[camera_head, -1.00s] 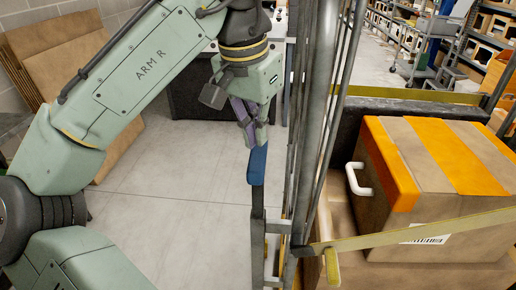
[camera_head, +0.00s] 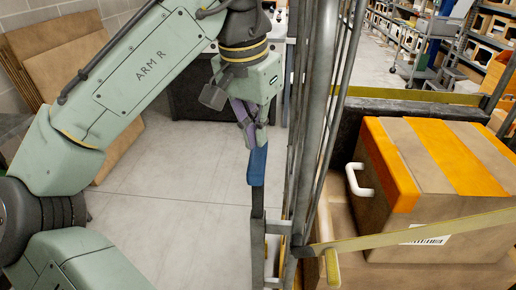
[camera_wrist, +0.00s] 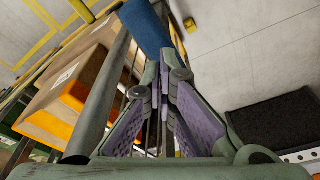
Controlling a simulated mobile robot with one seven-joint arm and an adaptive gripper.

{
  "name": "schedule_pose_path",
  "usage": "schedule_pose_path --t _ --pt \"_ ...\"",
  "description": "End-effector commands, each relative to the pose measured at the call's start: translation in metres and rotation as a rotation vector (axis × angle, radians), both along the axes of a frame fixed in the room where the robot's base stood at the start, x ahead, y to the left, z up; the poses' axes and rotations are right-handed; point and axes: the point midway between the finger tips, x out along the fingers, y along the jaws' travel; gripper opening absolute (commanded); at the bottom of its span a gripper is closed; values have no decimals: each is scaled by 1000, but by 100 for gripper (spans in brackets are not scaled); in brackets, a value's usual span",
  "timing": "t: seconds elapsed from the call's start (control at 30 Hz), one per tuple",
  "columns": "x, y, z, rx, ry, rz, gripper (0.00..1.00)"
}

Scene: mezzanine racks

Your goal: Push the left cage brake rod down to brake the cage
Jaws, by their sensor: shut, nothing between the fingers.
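The left cage brake rod is a dark upright bar with a blue grip (camera_head: 257,167) at its top. It stands at the left side of the metal cage (camera_head: 318,120). My gripper (camera_head: 254,143) is shut and empty, with its purple-padded fingers pointing down at the top of the blue grip. The tips look in contact with the grip or very close to it; I cannot tell which. In the wrist view the blue grip (camera_wrist: 146,28) lies just beyond the closed fingertips (camera_wrist: 165,62). The fingers hide part of the grip's upper end.
A cardboard box (camera_head: 435,165) with orange tape and a white handle sits in the cage. A yellow strap (camera_head: 420,232) crosses the cage front. Cardboard sheets (camera_head: 60,60) lean on the left wall. The floor left of the rod is clear.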

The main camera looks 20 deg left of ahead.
Motion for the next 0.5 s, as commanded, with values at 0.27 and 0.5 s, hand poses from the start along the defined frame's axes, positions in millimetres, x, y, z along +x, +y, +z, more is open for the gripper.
schedule_pose_path --t 0.27,0.5 --pt "0 0 -10 -1 0 0 0" --pt "0 0 -22 0 0 0 0"
